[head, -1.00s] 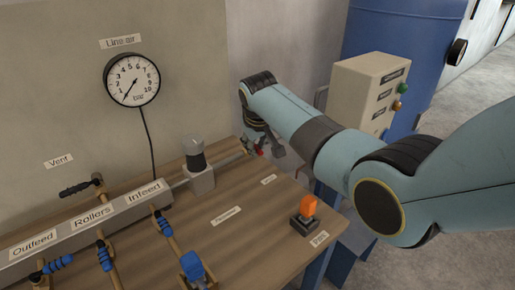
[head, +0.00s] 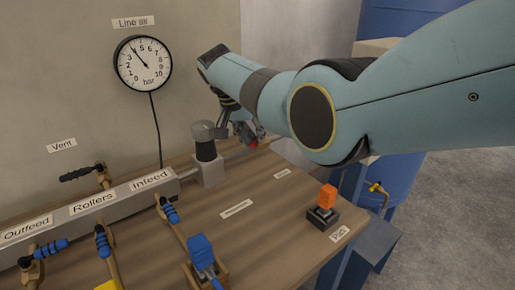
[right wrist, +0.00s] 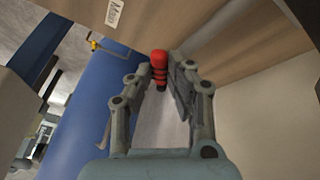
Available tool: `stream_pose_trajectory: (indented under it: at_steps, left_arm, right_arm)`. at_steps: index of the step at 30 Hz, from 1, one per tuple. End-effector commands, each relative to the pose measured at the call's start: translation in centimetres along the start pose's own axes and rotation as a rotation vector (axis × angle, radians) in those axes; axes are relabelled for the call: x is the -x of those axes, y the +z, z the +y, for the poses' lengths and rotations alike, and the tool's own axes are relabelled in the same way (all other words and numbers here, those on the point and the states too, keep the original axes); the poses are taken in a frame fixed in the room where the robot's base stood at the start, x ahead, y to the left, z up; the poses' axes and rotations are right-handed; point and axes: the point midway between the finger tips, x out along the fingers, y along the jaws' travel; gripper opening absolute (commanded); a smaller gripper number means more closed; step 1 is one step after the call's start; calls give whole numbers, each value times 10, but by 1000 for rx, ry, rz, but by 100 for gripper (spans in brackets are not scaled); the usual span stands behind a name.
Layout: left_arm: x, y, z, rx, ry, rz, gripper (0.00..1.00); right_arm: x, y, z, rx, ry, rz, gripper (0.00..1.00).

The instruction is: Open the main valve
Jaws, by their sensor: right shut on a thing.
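The main valve's red ribbed handle (right wrist: 159,68) sits between the fingers of my right gripper (right wrist: 165,85) in the right wrist view. That gripper is shut on it. In the head view, my right gripper (head: 240,130) is at the far end of the pipe, and only a bit of red (head: 254,145) shows by its fingers. The valve body is mostly hidden. The label "Main" (right wrist: 114,12) is on the board edge in the right wrist view. The "Line air" gauge (head: 144,63) reads about 4 bar. My left gripper is not in view.
A regulator (head: 206,150) with a dark knob stands close left of my right gripper. The manifold (head: 90,215) has several branch valves with blue handles and a black vent handle (head: 82,173). An orange switch (head: 327,196) stands at the table's right. A blue tank (right wrist: 90,115) is nearby.

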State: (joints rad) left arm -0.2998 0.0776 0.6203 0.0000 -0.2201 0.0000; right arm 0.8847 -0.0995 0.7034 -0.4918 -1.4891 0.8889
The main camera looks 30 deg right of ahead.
Motion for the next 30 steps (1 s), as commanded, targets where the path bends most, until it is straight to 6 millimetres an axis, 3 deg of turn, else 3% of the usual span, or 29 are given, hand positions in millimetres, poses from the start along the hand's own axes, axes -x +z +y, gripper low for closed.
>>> stream_pose_trajectory:
  at_steps: [1, 9, 26, 27, 30]
  left_arm:
    - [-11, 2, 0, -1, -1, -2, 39]
    - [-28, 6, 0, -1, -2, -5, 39]
    - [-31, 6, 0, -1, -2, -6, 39]
    - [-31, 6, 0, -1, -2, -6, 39]
    - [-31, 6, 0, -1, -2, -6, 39]
  right_arm:
    - [-4, 1, -4, -23, 7, -3, 0]
    - [-1, -1, -8, -111, 44, -23, 0]
    - [2, -2, -8, -134, 52, -28, 0]
    - [2, -2, -8, -134, 52, -28, 22]
    - [2, -2, -8, -134, 53, -28, 35]
